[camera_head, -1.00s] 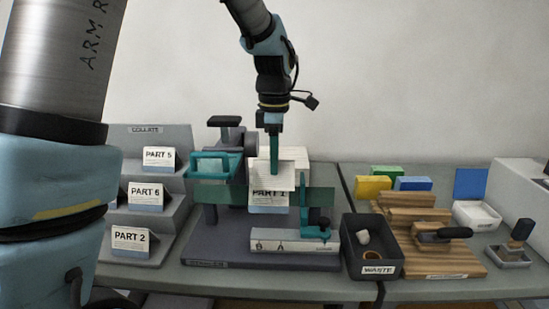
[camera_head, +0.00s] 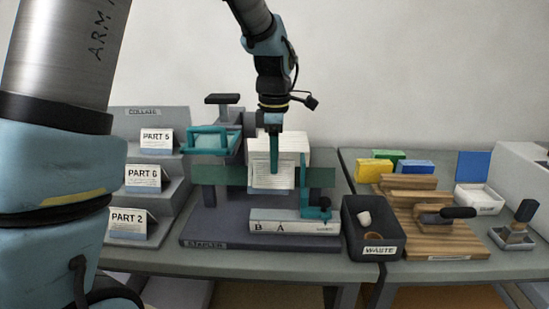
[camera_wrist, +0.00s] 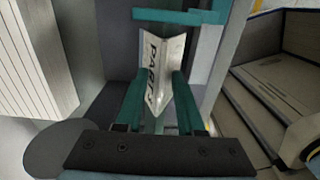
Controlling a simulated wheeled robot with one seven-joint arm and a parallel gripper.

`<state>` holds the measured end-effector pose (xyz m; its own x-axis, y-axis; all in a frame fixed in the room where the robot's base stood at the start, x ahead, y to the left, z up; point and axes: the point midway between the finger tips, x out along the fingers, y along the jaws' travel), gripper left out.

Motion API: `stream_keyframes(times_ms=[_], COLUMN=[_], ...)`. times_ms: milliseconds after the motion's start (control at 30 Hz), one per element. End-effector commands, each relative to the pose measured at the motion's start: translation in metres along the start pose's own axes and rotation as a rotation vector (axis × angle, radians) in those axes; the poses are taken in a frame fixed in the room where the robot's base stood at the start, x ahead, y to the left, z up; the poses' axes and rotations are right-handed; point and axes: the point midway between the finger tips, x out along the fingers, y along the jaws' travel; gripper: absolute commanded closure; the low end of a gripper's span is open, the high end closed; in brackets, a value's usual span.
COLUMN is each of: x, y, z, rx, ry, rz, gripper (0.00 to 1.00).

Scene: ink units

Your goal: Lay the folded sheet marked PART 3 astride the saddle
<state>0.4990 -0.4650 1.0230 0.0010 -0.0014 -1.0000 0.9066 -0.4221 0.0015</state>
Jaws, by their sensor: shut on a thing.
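My gripper (camera_head: 274,170) points straight down over the stapler and is shut on a white folded sheet (camera_head: 257,172). The green saddle (camera_head: 322,177) shows on both sides of the sheet. The sheet hangs in front of the saddle's middle in the head view and hides it; whether it touches cannot be told.
A collate rack (camera_head: 125,190) holds PART 5, 6 and 2. A waste bin (camera_head: 374,251) and wooden rack (camera_head: 410,185) stand at right.

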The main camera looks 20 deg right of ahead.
Motion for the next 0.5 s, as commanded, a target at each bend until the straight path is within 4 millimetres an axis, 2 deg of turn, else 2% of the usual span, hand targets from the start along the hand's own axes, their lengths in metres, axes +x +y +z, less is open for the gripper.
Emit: stream_keyframes(times_ms=[400,433,500], x=[0.0039,0.0039,0.0039], y=[0.0001,0.0001,0.0001], z=[0.0011,0.0011,0.0011], rx=[0.0,0.0,0.0], ry=[0.0,0.0,0.0], rz=[0.0,0.0,0.0], gripper=[1.0,0.61,0.53])
